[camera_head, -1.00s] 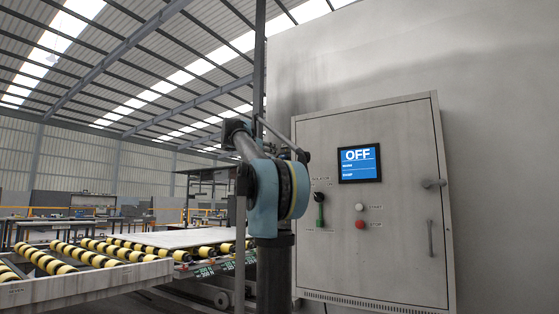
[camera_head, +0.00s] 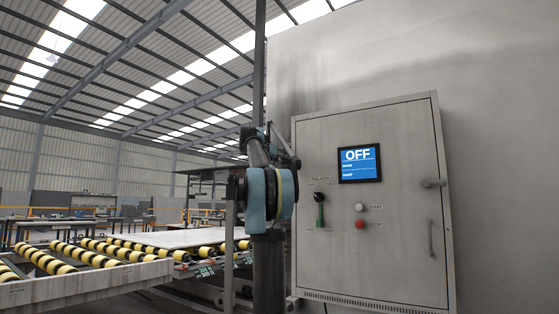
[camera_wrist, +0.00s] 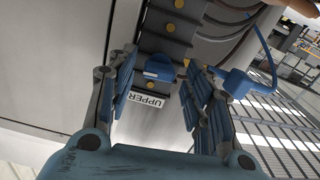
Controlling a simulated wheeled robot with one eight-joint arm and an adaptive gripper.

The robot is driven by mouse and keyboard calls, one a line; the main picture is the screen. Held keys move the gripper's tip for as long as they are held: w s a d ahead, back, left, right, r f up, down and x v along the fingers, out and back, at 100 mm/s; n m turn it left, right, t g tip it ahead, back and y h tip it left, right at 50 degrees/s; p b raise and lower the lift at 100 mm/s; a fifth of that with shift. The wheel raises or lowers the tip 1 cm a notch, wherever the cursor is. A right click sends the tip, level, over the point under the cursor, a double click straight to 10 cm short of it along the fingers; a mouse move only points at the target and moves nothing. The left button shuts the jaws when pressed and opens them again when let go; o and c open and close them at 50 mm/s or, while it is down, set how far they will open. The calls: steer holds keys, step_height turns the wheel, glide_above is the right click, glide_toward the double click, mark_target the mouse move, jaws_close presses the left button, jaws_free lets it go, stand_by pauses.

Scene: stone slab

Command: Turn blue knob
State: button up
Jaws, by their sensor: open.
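A small blue knob (camera_wrist: 160,68) shows in the wrist view on a dark ribbed part with yellow round studs. An upside-down white label reading UPPER (camera_wrist: 146,101) is just below it. My gripper (camera_wrist: 161,80) is open, one finger to the left of the knob and one to the right in the picture. The gap between the fingers looks empty; I cannot tell how far the knob is beyond the tips. The blue knob cannot be made out in the head view.
A blue handwheel-like ring (camera_wrist: 268,80) and cables (camera_wrist: 228,28) are right of the fingers. In the head view, a grey cabinet (camera_head: 400,270) has a screen reading OFF (camera_head: 360,164), a black knob (camera_head: 319,197) and buttons. A roller conveyor (camera_head: 95,257) is at left.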

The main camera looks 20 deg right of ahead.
steer(key=c, duration=1)
steer(key=shift+c, duration=0.2)
